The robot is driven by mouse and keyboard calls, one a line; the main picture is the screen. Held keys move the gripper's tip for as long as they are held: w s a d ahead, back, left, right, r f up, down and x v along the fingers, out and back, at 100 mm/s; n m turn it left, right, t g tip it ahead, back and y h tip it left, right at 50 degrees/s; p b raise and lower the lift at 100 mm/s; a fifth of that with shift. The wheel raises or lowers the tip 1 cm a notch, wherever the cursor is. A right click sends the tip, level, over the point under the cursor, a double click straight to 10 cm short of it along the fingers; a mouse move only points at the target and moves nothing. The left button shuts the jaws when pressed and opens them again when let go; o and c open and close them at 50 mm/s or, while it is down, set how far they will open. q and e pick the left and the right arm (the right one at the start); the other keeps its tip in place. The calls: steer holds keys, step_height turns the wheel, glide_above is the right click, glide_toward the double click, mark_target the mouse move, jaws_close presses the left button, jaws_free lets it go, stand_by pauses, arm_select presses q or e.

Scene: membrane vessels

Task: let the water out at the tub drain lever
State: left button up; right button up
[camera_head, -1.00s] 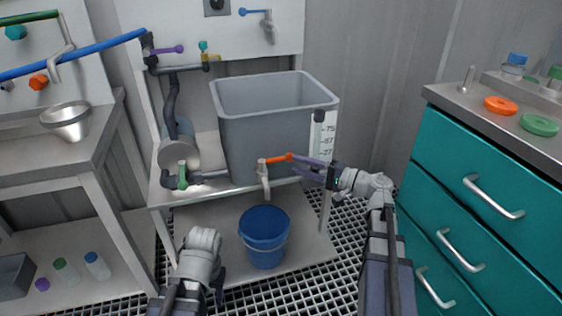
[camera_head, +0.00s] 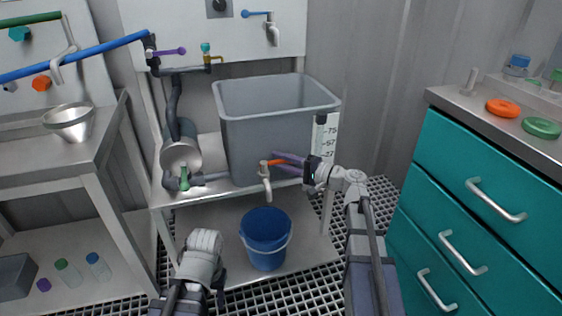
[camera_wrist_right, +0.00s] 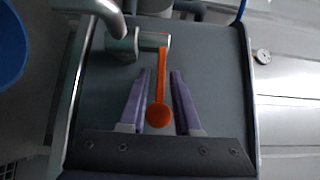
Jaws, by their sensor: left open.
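The tub drain lever is the orange handle (camera_head: 276,162) on the grey tap (camera_head: 265,181) low on the front of the grey tub (camera_head: 255,145). It points right, sideways from the spout. My right gripper (camera_head: 284,161) reaches in from the right with its purple fingers along the lever. In the right wrist view the orange lever (camera_wrist_right: 161,85) lies between the two fingers (camera_wrist_right: 162,74), with a gap on each side. My left gripper (camera_head: 220,284) is low in front of the stand, mostly hidden behind its own wrist; its fingers do not show clearly. The water inside the tub cannot be made out.
A blue bucket (camera_head: 266,236) stands on the lower shelf under the spout. A green lever (camera_head: 184,178) and pipes are left of the tub. A level gauge (camera_head: 321,136) is on its right. Teal drawers (camera_head: 470,205) stand on the right, a side table with a funnel (camera_head: 70,120) on the left.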

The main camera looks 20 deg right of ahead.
jaws_close()
stand_by(1.1)
